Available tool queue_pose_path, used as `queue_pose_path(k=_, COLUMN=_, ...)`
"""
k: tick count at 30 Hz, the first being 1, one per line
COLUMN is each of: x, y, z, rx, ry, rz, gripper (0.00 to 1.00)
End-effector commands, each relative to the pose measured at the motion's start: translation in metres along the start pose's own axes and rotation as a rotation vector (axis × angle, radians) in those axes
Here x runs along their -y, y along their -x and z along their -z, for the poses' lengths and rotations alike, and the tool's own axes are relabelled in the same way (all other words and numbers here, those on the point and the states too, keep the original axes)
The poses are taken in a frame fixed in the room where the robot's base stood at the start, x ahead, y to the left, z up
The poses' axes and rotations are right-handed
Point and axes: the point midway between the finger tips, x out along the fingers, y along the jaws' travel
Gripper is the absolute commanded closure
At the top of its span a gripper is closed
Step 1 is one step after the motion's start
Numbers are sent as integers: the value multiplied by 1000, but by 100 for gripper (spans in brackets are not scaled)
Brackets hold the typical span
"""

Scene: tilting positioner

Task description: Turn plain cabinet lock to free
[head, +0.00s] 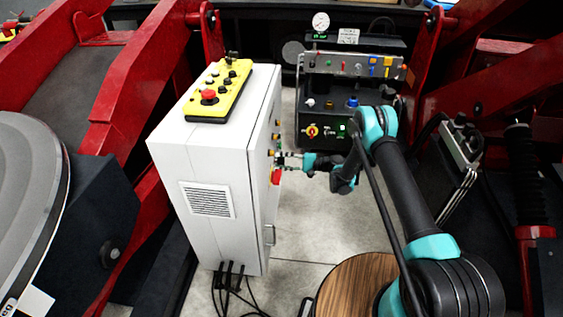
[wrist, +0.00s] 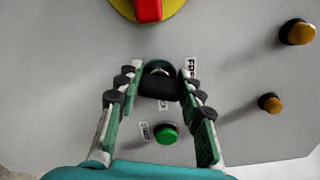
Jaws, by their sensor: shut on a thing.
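The plain cabinet lock (wrist: 160,85) is a dark round fitting with a black handle on the grey door panel in the wrist view. My gripper (wrist: 161,72) is shut on it, one finger on each side of the handle. Small white labels sit around the lock; one (wrist: 190,68) at its upper right seems to read FREE, but it is partly hidden. In the head view my gripper (head: 287,161) reaches the door side of the white cabinet (head: 212,165) from the right. The lock cannot be made out there.
A red-and-yellow rotary switch (wrist: 148,10) is just above the lock. A green button (wrist: 166,134) is below, and two amber buttons (wrist: 297,32) are at right. A yellow button box (head: 219,90) lies on the cabinet. A black control panel (head: 333,118) stands behind my arm.

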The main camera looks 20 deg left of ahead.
Motion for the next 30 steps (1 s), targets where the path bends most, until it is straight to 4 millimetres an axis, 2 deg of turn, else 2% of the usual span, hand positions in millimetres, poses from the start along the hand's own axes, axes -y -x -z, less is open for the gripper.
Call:
queue_pose_path(k=13, x=-2, y=0, z=0, rx=1, ry=277, rz=-1, gripper=92)
queue_pose_path(k=30, x=-3, y=0, z=0, rx=2, ry=342, rz=-2, gripper=92)
